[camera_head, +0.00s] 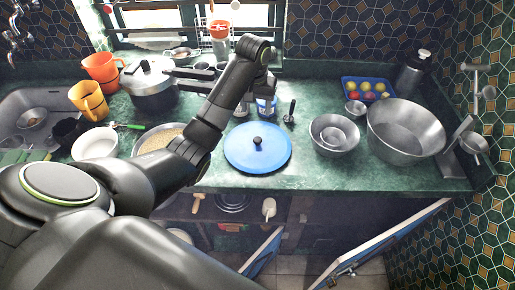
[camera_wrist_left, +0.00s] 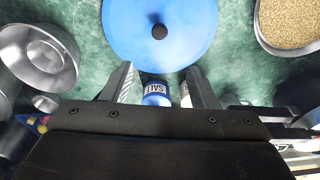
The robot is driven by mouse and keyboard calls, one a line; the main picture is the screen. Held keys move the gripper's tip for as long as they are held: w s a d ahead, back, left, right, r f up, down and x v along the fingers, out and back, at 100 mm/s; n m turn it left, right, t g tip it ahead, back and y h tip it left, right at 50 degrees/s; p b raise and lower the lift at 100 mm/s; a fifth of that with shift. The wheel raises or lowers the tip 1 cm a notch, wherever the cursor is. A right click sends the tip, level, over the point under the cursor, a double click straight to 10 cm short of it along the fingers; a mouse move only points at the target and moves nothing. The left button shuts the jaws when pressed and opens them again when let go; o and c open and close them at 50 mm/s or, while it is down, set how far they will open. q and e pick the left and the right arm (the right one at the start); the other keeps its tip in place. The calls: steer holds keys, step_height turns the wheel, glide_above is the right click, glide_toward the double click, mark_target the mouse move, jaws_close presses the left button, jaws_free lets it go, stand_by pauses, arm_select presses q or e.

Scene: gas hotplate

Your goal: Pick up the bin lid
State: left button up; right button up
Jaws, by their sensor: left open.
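The bin lid (camera_head: 275,158) is a flat blue disc with a black knob (camera_head: 257,140) at its centre. It lies on the green counter near the front edge. In the left wrist view the lid (camera_wrist_left: 185,35) is at the top, with its knob (camera_wrist_left: 159,31) clear of the fingers. My left gripper (camera_wrist_left: 160,72) is open and empty, with its two fingers pointing toward the lid's edge. A blue salt container (camera_wrist_left: 156,95) shows between the fingers in that view. In the head view my left arm reaches over the counter behind the lid. My right gripper is not in view.
Metal bowls (camera_head: 405,130) stand right of the lid, with a blue tray of coloured balls (camera_head: 368,90) behind. A pan of grain (camera_head: 158,138) is at the left, partly behind my arm. A pot (camera_head: 150,85) stands farther back. Open cupboard doors (camera_head: 385,243) hang below the counter.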

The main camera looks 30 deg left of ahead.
arm_select(q)
step_height(320, 180, down, 3)
steer(key=b, duration=0.2)
steer(key=p, duration=0.2)
glide_above(258, 139)
steer(key=f, duration=0.6)
steer(key=shift+s, duration=0.35)
steer(key=shift+f, duration=0.55)
step_height(258, 139, down, 4)
steer(key=shift+w+r+p, duration=0.1)
steer(key=shift+p, duration=0.55)
steer(key=shift+w+f, duration=0.1)
steer(key=shift+f, duration=0.65)
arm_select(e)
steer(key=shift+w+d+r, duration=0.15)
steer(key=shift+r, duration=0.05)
arm_select(q)
steer(key=c, duration=1.1)
steer(key=shift+r, duration=0.1)
